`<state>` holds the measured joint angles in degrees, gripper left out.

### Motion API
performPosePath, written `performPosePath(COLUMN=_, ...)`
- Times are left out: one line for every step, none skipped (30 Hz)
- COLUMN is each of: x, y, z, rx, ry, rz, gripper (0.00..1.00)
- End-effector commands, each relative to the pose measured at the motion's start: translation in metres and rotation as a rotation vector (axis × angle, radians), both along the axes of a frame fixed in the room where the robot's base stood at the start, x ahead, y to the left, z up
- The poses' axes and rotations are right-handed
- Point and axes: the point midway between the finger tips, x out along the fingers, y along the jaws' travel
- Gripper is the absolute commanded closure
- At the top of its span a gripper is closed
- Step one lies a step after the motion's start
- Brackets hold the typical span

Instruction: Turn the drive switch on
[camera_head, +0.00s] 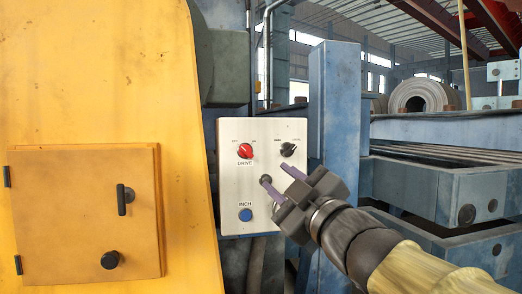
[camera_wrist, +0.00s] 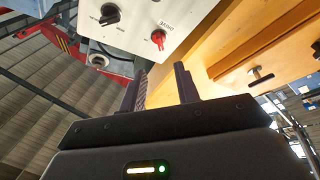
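The drive switch (camera_head: 245,151) is a red knob at the upper left of a pale control panel (camera_head: 232,190), above the word DRIVE. Small labels flank its top; its pointer is too small to read surely. The red switch also shows in the wrist view (camera_wrist: 158,39), above and beyond the fingertips. My gripper (camera_head: 276,174) is below and right of the switch in the head view, in front of the panel. In the wrist view my gripper (camera_wrist: 160,70) has its two fingers apart with nothing between them. It does not touch the switch.
A black selector knob (camera_head: 288,149) sits right of the switch, and a blue INCH button (camera_head: 245,214) is lower on the panel. A yellow housing (camera_head: 100,80) stands close on the left. A blue post (camera_head: 334,110) stands on the right.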

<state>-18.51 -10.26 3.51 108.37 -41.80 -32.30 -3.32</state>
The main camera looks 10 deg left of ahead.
Motion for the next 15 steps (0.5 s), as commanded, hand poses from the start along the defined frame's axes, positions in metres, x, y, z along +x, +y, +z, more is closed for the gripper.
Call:
performPosePath(x=0.008, y=0.007, z=0.005, rx=-0.001, ry=0.003, rz=0.0, gripper=0.68)
performPosePath(x=0.011, y=0.01, z=0.007, rx=0.0, ry=0.004, rz=0.001, gripper=0.68)
performPosePath(x=0.016, y=0.015, z=0.009, rx=-0.001, ry=0.002, rz=0.001, gripper=0.68)
performPosePath(x=0.02, y=0.019, z=0.011, rx=-0.001, ry=0.003, rz=0.0, gripper=0.68)
performPosePath(x=0.023, y=0.022, z=0.012, rx=-0.001, ry=0.003, rz=0.0, gripper=0.68)
performPosePath(x=0.028, y=0.027, z=0.014, rx=0.0, ry=0.004, rz=0.001, gripper=0.68)
performPosePath(x=0.032, y=0.03, z=0.016, rx=0.0, ry=0.002, rz=0.0, gripper=0.68)
performPosePath(x=0.035, y=0.033, z=0.017, rx=-0.001, ry=0.003, rz=0.0, gripper=0.68)
performPosePath(x=0.04, y=0.038, z=0.019, rx=0.0, ry=0.002, rz=0.0, gripper=0.68)
performPosePath(x=0.043, y=0.041, z=0.02, rx=0.0, ry=0.002, rz=0.0, gripper=0.68)
performPosePath(x=0.047, y=0.045, z=0.021, rx=0.0, ry=0.004, rz=0.001, gripper=0.68)
performPosePath(x=0.051, y=0.049, z=0.024, rx=0.0, ry=0.003, rz=0.001, gripper=0.68)
performPosePath(x=0.055, y=0.053, z=0.025, rx=0.0, ry=0.002, rz=0.002, gripper=0.68)
performPosePath(x=0.058, y=0.057, z=0.027, rx=0.0, ry=0.002, rz=0.002, gripper=0.68)
performPosePath(x=0.063, y=0.061, z=0.028, rx=0.001, ry=0.003, rz=0.002, gripper=0.68)
